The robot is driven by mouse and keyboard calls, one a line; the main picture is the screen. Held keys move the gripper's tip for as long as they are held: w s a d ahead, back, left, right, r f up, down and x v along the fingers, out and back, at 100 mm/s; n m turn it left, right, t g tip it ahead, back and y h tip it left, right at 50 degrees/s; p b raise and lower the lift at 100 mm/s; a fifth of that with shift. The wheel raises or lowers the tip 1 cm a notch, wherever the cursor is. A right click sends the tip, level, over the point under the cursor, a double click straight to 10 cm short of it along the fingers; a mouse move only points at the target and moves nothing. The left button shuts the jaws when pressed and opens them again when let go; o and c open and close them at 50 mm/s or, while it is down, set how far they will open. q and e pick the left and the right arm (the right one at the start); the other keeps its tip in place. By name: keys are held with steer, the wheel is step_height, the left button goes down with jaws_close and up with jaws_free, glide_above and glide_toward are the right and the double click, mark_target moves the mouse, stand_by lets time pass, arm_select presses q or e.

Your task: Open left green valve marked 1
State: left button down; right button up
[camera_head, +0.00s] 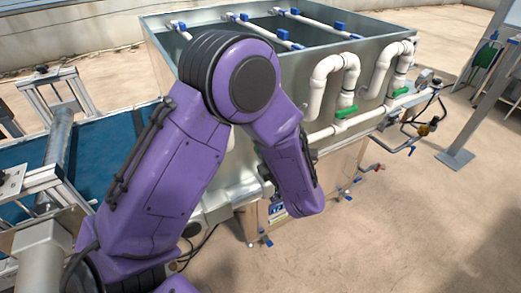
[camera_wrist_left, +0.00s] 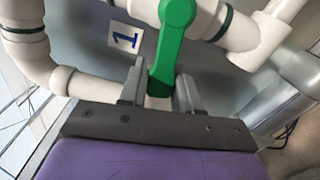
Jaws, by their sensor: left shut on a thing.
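A green valve handle (camera_wrist_left: 171,45) stands on white pipework in the left wrist view, beside a white label marked 1 (camera_wrist_left: 124,39). My left gripper (camera_wrist_left: 160,84) has its two fingers on either side of the lower end of the handle and is shut on it. In the head view my purple left arm hides the left gripper and the handle it holds. My right gripper is not in view.
A large metal tank (camera_head: 160,55) carries white pipes (camera_head: 330,85) on its side. Two other green valve handles, one nearer (camera_head: 346,112) and one farther (camera_head: 400,91), show to the right of my arm. A blue conveyor belt (camera_head: 100,150) lies at left. Floor at lower right is clear.

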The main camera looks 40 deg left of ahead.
arm_select(q)
steer(key=shift+w+d+f+n+b, duration=0.15)
steer(key=shift+f+n+b, duration=0.3)
steer(key=shift+n+b, duration=0.6)
steer(key=shift+w+f+n+b, duration=0.2)
steer(key=shift+f+n+b, duration=0.4)
steer(key=shift+b, duration=0.75)
steer(key=shift+w+d+f+n+b, duration=0.15)
steer(key=shift+f+n+b, duration=0.2)
steer(key=shift+n+b, duration=0.75)
steer(key=c, duration=0.9)
jaws_free()
steer(key=b+v, duration=0.2)
steer(key=v, duration=0.8)
steer(key=shift+d+b, duration=0.2)
steer(key=shift+b, duration=0.2)
